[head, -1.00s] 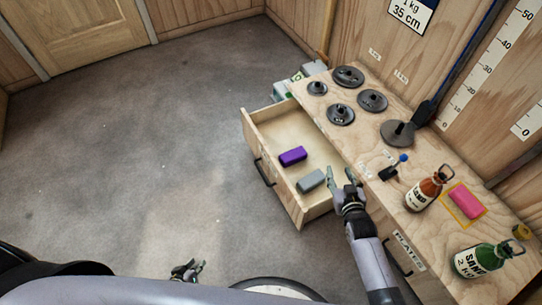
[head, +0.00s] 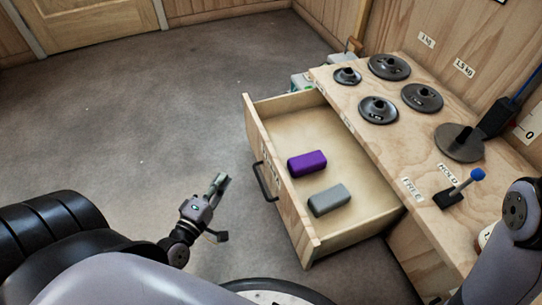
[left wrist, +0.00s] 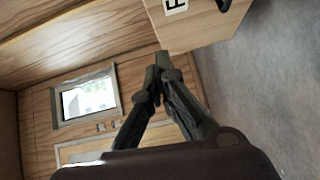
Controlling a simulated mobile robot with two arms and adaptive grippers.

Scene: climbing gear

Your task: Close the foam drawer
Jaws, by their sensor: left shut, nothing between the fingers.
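The foam drawer (head: 258,150) is a pale wooden drawer, pulled out from the bench in the head view. Its front has a black bar handle (head: 265,181). A purple foam block (head: 307,163) and a grey foam block (head: 329,201) lie inside. My left gripper (head: 219,182) is shut and empty, over the floor in front of the drawer, left of the handle and apart from it. In the left wrist view its closed fingers (left wrist: 158,64) show below the edge of the labelled drawer front (left wrist: 200,22). My right gripper is out of view; only its arm shows at the right edge.
The wooden bench top (head: 372,135) carries several dark weight plates (head: 421,97) and a small stand with a blue knob (head: 477,175). Low boxes (head: 301,82) stand behind the drawer. The carpet (head: 130,120) in front of the drawer is clear.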

